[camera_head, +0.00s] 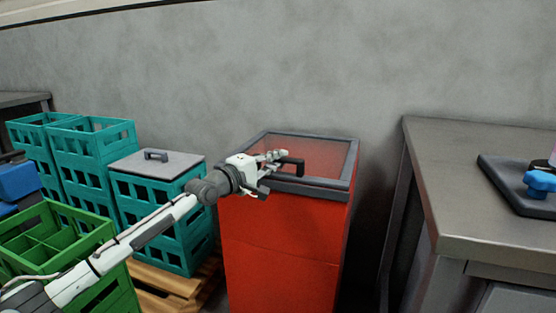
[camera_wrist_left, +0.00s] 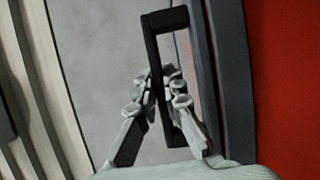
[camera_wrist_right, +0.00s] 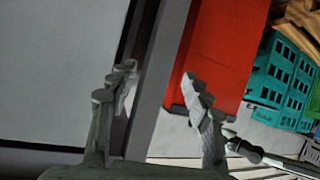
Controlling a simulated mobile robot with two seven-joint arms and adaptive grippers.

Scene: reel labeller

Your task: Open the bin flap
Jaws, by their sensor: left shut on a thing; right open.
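The red bin (camera_head: 278,250) stands against the wall in the head view. Its flap (camera_head: 325,157), a see-through panel in a dark grey frame, lies over the top and looks closed. A black loop handle (camera_head: 298,162) stands up at the flap's front edge. My left gripper (camera_head: 278,158) is at this handle. In the left wrist view its fingers (camera_wrist_left: 160,88) are shut on the bar of the handle (camera_wrist_left: 165,20), beside the grey frame (camera_wrist_left: 228,80). My right gripper (camera_wrist_right: 160,82) is open and empty; the head view does not show it. The bin also shows in the right wrist view (camera_wrist_right: 215,50).
Teal crates (camera_head: 95,150), one with a grey handled lid (camera_head: 157,163), stand left of the bin on a wooden pallet (camera_head: 170,280). A green crate (camera_head: 75,262) is in front. A metal table (camera_head: 480,190) with a dark tray (camera_head: 510,190) stands at right.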

